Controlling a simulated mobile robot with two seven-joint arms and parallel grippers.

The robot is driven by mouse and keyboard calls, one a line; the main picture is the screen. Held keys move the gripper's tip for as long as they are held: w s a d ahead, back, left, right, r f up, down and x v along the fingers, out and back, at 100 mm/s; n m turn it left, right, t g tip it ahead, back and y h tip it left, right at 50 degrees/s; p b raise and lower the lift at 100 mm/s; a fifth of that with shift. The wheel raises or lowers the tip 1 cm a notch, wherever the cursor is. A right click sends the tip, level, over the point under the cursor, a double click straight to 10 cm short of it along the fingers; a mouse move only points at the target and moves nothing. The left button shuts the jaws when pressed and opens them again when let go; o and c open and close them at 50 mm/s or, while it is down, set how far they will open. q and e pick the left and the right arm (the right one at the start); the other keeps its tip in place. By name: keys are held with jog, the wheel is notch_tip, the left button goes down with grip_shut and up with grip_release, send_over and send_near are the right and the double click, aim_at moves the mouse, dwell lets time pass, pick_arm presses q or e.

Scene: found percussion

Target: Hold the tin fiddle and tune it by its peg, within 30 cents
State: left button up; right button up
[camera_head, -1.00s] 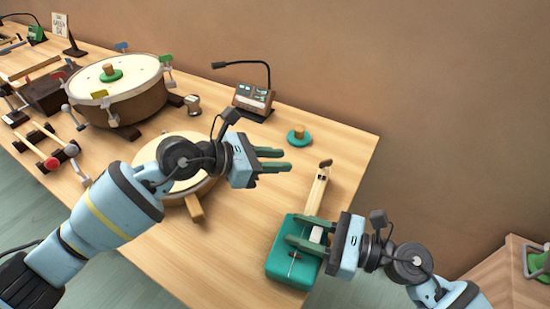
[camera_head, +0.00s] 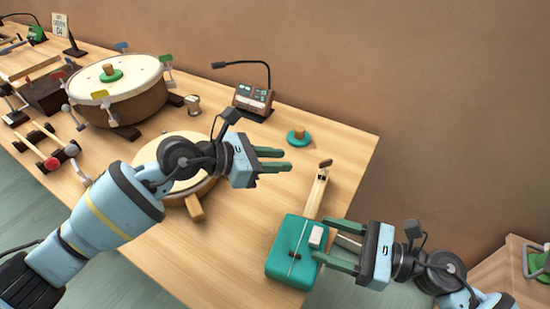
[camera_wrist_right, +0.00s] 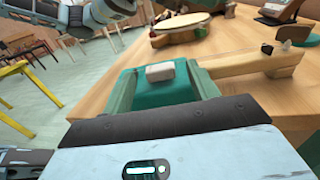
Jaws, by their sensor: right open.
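The tin fiddle lies on the table near its front right edge. Its teal tin body (camera_head: 288,262) carries a small white block (camera_head: 316,237), and its pale wooden neck (camera_head: 316,196) runs back to a brown peg (camera_head: 326,163). The body also shows in the right wrist view (camera_wrist_right: 150,92). My left gripper (camera_head: 286,160) is open and empty above the table, left of the fiddle's neck.
A dark red device with a bent black stalk (camera_head: 254,97) stands behind. A teal disc with a wooden knob (camera_head: 299,137) lies behind the fiddle. A round drum-like thing (camera_head: 165,192) is partly under my left arm. The table's right edge is close to the fiddle.

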jog(key=v, duration=0.6)
jog(key=shift+s+d, duration=0.15)
jog(key=shift+d, duration=0.05)
